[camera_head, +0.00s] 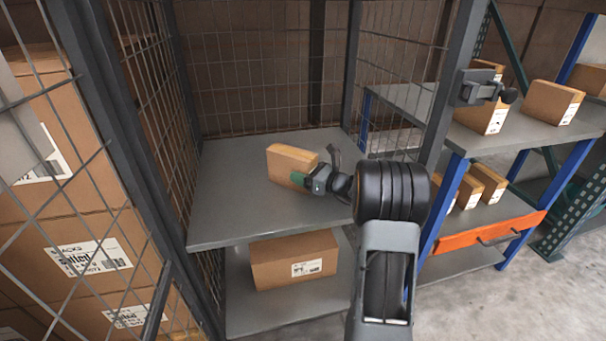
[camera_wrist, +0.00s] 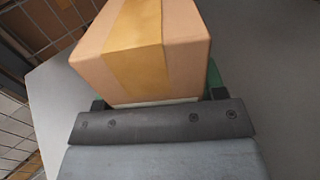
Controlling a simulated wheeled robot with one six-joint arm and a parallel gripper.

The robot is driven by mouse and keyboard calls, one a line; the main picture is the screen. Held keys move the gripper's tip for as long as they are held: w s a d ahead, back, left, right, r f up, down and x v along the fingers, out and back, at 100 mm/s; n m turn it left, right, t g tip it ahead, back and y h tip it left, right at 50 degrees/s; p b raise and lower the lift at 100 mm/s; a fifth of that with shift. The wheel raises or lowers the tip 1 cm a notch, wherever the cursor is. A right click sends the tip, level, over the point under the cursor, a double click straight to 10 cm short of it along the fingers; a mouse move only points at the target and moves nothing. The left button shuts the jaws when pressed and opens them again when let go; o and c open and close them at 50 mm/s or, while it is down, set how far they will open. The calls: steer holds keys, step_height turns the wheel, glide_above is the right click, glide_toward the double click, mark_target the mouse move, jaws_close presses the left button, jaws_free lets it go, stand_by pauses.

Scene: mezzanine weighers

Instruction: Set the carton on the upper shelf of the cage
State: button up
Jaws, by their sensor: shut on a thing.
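The carton (camera_head: 290,161) is a small brown box with a tan tape strip. It is at the upper shelf (camera_head: 225,220) of the wire cage (camera_head: 245,70), near the middle of the shelf. My gripper (camera_head: 305,180) is shut on the carton from its right side, with a green finger pad showing against it. In the wrist view the carton (camera_wrist: 145,48) fills the space ahead of my gripper (camera_wrist: 155,103), with the grey shelf (camera_wrist: 262,60) around it. Whether the carton's underside touches the shelf cannot be told.
A larger brown box (camera_head: 294,262) lies on the cage's lower shelf (camera_head: 265,314). Dark cage posts (camera_head: 110,120) and mesh flank the opening; a latch (camera_head: 480,88) sits on the right post. Stacked boxes (camera_head: 75,225) stand left. A blue-framed rack (camera_head: 480,145) with cartons stands right.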

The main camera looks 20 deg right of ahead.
steer(key=shift+f, duration=0.1)
steer(key=o, duration=1.2)
